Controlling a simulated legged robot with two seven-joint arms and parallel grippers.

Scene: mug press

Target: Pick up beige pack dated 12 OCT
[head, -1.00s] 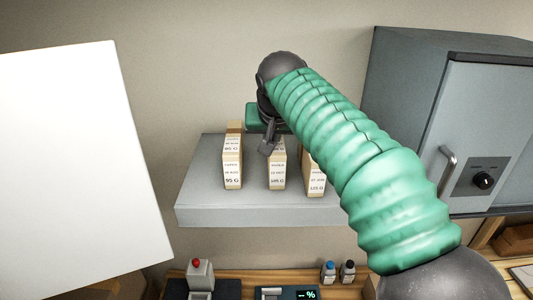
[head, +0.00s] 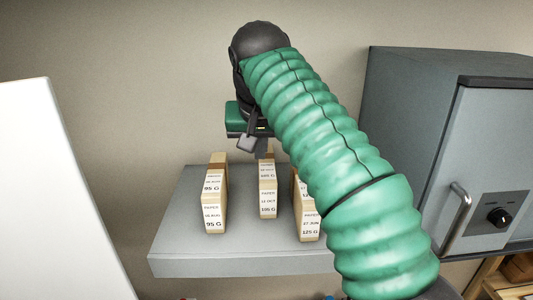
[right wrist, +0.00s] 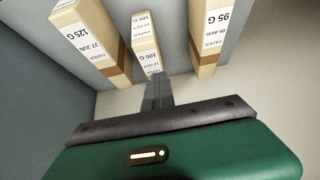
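The beige pack dated 12 OCT (head: 268,203), marked 105 G, is the middle one of three on a grey shelf. Its label shows upside down in the right wrist view (right wrist: 146,42). My right gripper (head: 258,147) is at the pack's far end. In the right wrist view its dark fingers (right wrist: 157,90) point at that end and overlap its edge. I cannot tell whether they touch it or how far apart they are. The pack still appears to rest on the shelf. My left gripper is not in view.
The 05 AUG 95 G pack (head: 215,215) stands to the left and the 27 JUN 125 G pack (head: 308,222) to the right, partly behind my right arm. Gaps separate the packs. The grey shelf (head: 180,240) has bare room at left. A grey cabinet (head: 430,130) stands at right.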

